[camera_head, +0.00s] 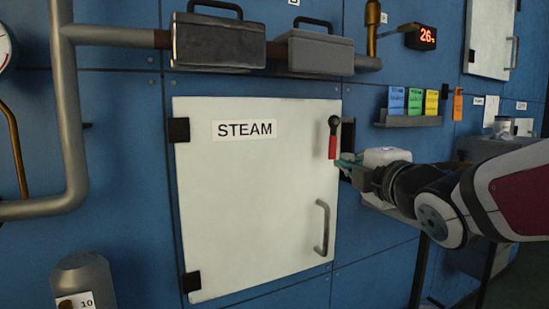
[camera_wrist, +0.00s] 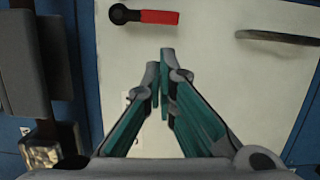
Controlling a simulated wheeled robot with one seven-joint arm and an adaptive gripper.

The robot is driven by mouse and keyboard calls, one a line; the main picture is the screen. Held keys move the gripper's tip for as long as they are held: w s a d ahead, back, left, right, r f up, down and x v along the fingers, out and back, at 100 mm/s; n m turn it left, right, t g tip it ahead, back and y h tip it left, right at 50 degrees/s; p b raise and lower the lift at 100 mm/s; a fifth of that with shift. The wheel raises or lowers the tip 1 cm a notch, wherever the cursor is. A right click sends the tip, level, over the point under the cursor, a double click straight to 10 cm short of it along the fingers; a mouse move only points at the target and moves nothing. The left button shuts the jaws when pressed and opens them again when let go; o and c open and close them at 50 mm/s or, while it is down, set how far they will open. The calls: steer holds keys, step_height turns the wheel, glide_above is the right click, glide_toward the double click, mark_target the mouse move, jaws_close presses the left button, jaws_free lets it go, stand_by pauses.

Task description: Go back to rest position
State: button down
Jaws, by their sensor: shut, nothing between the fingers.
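My gripper (camera_head: 348,164) is shut and empty in front of the right edge of the white STEAM door (camera_head: 245,195). In the wrist view its teal fingers (camera_wrist: 161,80) come together just apart from the red-handled latch (camera_wrist: 150,16). The same latch shows in the head view (camera_head: 333,140), with its black pivot at the top and its red handle hanging down. The door looks closed. Its grey bar handle (camera_head: 322,228) is at the lower right, and it also shows in the wrist view (camera_wrist: 278,37).
Grey pipes (camera_head: 70,110) and boxed fittings (camera_head: 218,40) run along the left and top of the blue wall. A rack with coloured cards (camera_head: 410,118) and a red digital display (camera_head: 421,36) are at the right. A grey cylinder (camera_head: 83,280) stands at lower left.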

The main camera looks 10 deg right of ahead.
steer(key=shift+s, duration=0.1)
stand_by(0.3)
steer(key=s+d+f+m+g+h, duration=0.1)
steer(key=s+f+m+g+h, duration=0.2)
steer(key=s+f+m+g, duration=0.85)
steer(key=s+a+f+m+g+y, duration=0.1)
steer(key=s+a+f+m+g, duration=0.15)
steer(key=s, duration=0.55)
steer(key=s+a+f+m+g, duration=0.1)
steer(key=s+f+m+g, duration=0.2)
steer(key=s, duration=0.5)
steer(key=s+a+f+m+g+y, duration=0.1)
steer(key=s+f+m, duration=0.25)
steer(key=s, duration=0.55)
step_height(320, 180, up, 33)
steer(key=n+t+p, duration=0.1)
steer(key=t+p, duration=0.3)
steer(key=p, duration=2.8)
steer(key=shift+w+d, duration=0.2)
steer(key=shift+w, duration=0.15)
